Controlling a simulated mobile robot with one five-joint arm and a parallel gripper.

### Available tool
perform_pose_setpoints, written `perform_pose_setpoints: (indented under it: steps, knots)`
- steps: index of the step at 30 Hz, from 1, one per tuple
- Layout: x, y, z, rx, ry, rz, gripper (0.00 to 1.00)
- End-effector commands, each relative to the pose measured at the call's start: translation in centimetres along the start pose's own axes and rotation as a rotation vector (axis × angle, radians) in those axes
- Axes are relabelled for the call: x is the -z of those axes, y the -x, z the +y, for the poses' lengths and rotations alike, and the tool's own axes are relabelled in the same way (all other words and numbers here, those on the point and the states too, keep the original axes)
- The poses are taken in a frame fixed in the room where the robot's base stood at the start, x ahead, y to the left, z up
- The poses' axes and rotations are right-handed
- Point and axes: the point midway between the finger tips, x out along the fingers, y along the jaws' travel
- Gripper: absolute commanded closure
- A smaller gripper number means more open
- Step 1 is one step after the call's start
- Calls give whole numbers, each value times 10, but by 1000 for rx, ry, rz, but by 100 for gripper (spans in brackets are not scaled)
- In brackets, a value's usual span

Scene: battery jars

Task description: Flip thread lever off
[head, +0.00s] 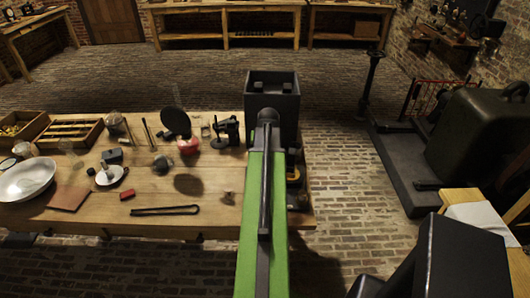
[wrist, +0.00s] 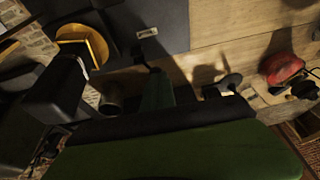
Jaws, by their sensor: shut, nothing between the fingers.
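My gripper (wrist: 146,64) shows in the wrist view as a narrow dark tip ahead of a green part of my arm. It is shut and empty, in front of a dark slab-like surface (wrist: 165,18) with a small pale plate (wrist: 147,33). In the head view my green arm reaches to a dark box (head: 285,103) at the bench's right end, and my gripper cannot be made out there. I cannot clearly make out the thread lever in either view. A small black apparatus (head: 226,130) stands just left of the box.
The wooden bench (head: 150,212) holds a white bowl (head: 27,180), a red-based apparatus (head: 188,146), a black bar (head: 165,210) and several small tools. A round wooden-rimmed piece (wrist: 92,38) shows at the wrist view's left. Bare brick floor (head: 360,185) lies right of the bench.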

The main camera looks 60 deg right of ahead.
Motion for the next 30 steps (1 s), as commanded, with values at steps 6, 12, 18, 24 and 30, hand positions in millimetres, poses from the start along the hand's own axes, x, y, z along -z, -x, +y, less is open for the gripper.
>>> perform_pose_setpoints:
  steps: [6, 12, 18, 24, 30]
  knots:
    - [2, 0, 10, -5, -13, 1, 100]
    - [2, 0, 18, -7, -20, 1, 100]
    - [2, 0, 31, -9, -23, 2, 100]
    - [2, 0, 35, -8, -23, 2, 100]
    - [6, 12, 37, -8, -22, 2, 100]
